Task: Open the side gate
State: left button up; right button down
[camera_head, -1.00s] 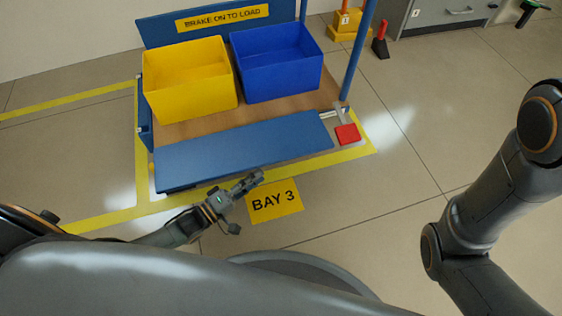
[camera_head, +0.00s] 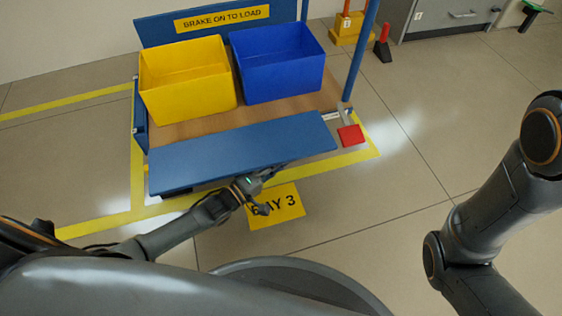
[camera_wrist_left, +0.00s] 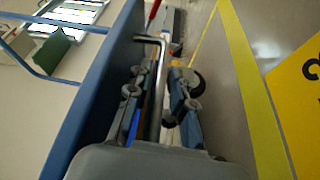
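The blue side gate (camera_head: 240,148) is the long flat panel along the near side of the cart. In the left wrist view the gate (camera_wrist_left: 98,90) runs down the left, with a bent metal bar (camera_wrist_left: 153,85) beside it. My left gripper (camera_head: 270,180) is at the gate's near edge, its tips partly hidden against the blue. In the left wrist view its fingers (camera_wrist_left: 160,95) are apart, with the bar between them; contact with the bar is unclear. My right arm is at the right, its gripper out of view.
A yellow bin (camera_head: 187,82) and a blue bin (camera_head: 278,65) stand on the cart deck (camera_head: 200,122). A red pedal (camera_head: 351,136) sits at the cart's right corner. A yellow BAY 3 plate (camera_head: 285,205) lies on the floor.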

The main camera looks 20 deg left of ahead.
pick_arm(q)
grip_shut()
